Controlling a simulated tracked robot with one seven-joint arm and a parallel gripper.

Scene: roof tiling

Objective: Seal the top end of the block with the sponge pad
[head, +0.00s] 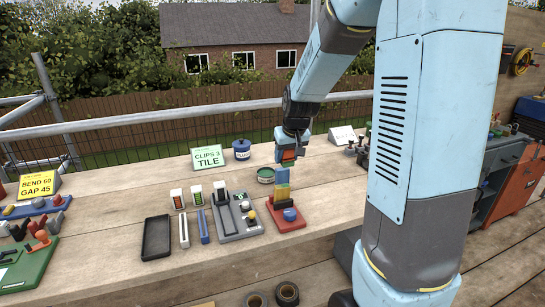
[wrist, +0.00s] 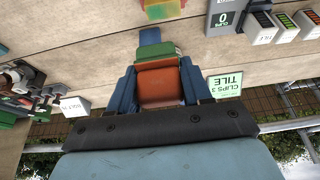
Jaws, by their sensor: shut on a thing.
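In the head view, my gripper (head: 290,148) points down above the workbench. Its jaws are shut on an orange-red piece, which I take to be the sponge pad (head: 288,156). The wrist view shows this piece (wrist: 161,84) between the blue fingers, with a green layer at its far end. A small upright stack, yellow above dark, which looks like the block (head: 283,182), stands on a red tray (head: 288,224) below my gripper. The pad is just above the stack's top; I cannot tell whether they touch.
A grey tray (head: 236,226) with knobs lies left of the red tray. An empty black tray (head: 156,238) lies further left. Bare bench lies in front.

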